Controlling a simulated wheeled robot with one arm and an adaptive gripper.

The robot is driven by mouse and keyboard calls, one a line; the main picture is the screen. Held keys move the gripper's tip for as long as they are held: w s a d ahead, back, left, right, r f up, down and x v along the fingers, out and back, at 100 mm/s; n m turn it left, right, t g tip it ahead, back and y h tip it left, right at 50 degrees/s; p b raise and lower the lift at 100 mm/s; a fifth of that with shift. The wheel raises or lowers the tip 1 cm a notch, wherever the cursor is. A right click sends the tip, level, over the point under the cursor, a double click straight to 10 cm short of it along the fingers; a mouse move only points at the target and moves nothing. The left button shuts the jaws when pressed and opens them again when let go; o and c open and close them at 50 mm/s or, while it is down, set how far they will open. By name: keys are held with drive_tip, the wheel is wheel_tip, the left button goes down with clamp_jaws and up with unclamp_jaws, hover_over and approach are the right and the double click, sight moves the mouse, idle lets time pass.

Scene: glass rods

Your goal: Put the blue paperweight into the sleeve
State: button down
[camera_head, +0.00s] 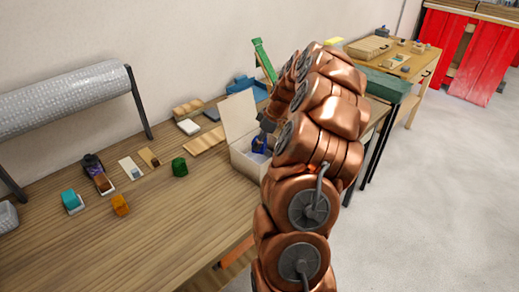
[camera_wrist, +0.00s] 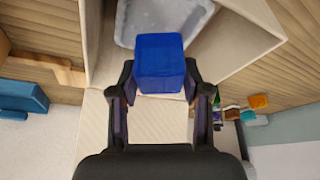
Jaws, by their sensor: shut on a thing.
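The blue paperweight (camera_wrist: 160,62) is a glossy block held between the two fingertips of my gripper (camera_wrist: 160,82). In the head view the paperweight (camera_head: 259,144) shows just above the open cardboard box (camera_head: 245,162), partly behind my arm. In the wrist view a pale grey, open pocket that looks like the sleeve (camera_wrist: 130,28) lies inside the box, beyond the block. The block covers part of its near edge. I cannot tell how high the block is above it.
The box lid (camera_head: 239,116) stands raised at the back. A bubble-wrap roll (camera_head: 65,98) spans the back left. The front of the table is clear.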

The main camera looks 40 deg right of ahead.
sight(261, 152)
wheel_tip(261, 152, down, 5)
drive_tip(key=shift+r+p, duration=0.1)
drive_tip(key=shift+p, duration=0.7)
drive_tip(key=shift+f+b, duration=0.45)
drive_tip(key=shift+b, duration=0.15)
drive_tip(key=c, duration=0.8)
unclamp_jaws()
drive_tip(key=shift+r, duration=0.15)
